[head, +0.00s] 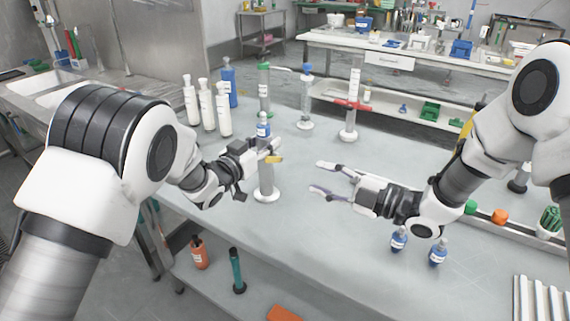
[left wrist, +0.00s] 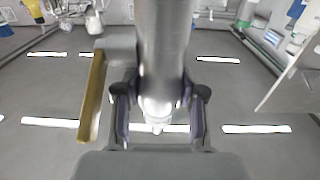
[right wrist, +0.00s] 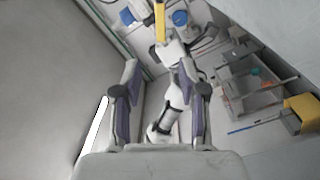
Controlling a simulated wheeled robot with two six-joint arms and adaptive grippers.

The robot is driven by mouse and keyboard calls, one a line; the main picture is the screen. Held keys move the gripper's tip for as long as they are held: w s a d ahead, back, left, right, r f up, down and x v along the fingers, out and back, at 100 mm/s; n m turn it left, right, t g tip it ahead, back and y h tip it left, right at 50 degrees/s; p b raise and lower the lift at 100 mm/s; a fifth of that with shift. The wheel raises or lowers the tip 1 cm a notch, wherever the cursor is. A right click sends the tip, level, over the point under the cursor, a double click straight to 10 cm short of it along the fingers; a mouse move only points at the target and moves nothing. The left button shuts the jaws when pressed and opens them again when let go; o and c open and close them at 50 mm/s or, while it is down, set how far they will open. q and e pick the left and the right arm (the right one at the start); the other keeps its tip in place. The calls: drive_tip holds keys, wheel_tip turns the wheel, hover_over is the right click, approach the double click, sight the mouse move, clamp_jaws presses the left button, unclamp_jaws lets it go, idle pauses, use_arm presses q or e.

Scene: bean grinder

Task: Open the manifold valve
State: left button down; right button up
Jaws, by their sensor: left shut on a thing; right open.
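My left gripper (head: 272,150) is shut on an upright, pale cylinder (head: 266,178) with a round white base standing on the bench. A blue-capped bottle shape (head: 263,127) shows at its top. In the left wrist view the grey cylinder (left wrist: 162,50) fills the space between the fingers. A yellow bar (head: 274,159) sits beside the gripper and also shows in the left wrist view (left wrist: 93,95). My right gripper (head: 325,178) is open and empty above the bench, right of the cylinder. A pale rail with green and orange knobs (head: 500,216) lies at the right; I cannot tell which part is the manifold valve.
White bottles (head: 207,112) and a blue bottle (head: 229,82) stand behind my left gripper. Stands with green (head: 264,88), blue (head: 306,95) and red (head: 350,104) parts stand further back. Small blue bottles (head: 398,239) are near the front right. The middle front bench is clear.

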sight(272, 160)
drive_tip(key=x, duration=1.2)
drive_tip(key=shift+a, duration=0.1)
clamp_jaws()
